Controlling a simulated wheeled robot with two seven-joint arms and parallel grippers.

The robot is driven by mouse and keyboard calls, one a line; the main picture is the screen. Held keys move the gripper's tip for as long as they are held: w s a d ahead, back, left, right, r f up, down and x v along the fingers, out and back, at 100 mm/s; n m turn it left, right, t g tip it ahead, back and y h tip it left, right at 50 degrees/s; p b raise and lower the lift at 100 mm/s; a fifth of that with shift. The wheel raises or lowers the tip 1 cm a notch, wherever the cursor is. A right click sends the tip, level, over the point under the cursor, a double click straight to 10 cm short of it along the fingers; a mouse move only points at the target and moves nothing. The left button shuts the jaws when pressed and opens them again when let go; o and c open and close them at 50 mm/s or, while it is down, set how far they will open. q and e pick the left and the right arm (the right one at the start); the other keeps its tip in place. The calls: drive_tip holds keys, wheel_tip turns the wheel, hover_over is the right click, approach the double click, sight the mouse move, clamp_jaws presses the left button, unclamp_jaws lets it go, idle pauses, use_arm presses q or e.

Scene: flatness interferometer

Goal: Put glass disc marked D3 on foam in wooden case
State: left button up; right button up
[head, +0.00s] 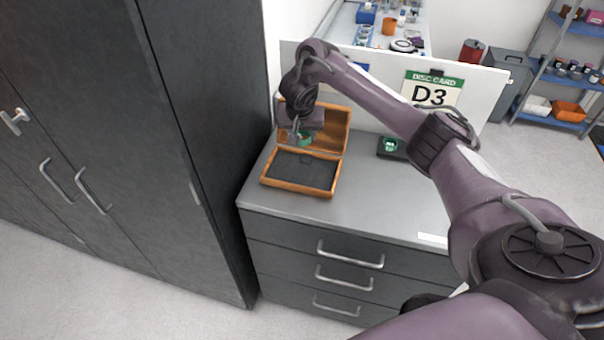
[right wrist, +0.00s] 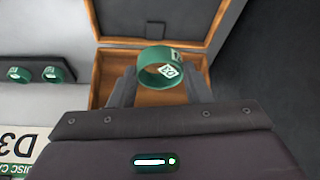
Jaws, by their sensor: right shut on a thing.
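The glass disc marked D3, with a green rim, is held between the fingers of my right gripper (right wrist: 160,84). It shows in the right wrist view (right wrist: 152,77), where its white mark is only partly legible, and as a small green piece in the head view (head: 306,140). The wooden case (head: 297,188) stands open on the counter, its lid (head: 333,128) raised at the back. Dark foam (head: 302,172) fills its base, with nothing on it. My right gripper (head: 303,137) is above the case's rear part, near the lid. My left gripper is out of view.
A dark holder (head: 392,156) with green-rimmed discs stands right of the case; two discs (right wrist: 18,74) (right wrist: 54,74) show in the wrist view. A white panel with a D3 card (head: 432,91) stands behind. A tall dark cabinet (head: 200,130) is close on the left.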

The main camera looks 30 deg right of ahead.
drive_tip(key=b, duration=0.5)
hover_over(302, 168)
drive_tip(key=s, duration=0.1)
drive_tip(key=f, duration=0.4)
drive_tip(key=a+f, duration=0.1)
drive_tip(key=f, duration=0.1)
drive_tip(key=shift+s+f, duration=0.1)
drive_tip(key=shift+f, duration=0.3)
drive_tip(key=shift+d+f, duration=0.1)
drive_tip(key=shift+f, duration=2.3)
drive_tip(key=shift+f, duration=0.1)
drive_tip(key=o, duration=1)
drive_tip(key=shift+b, duration=0.3)
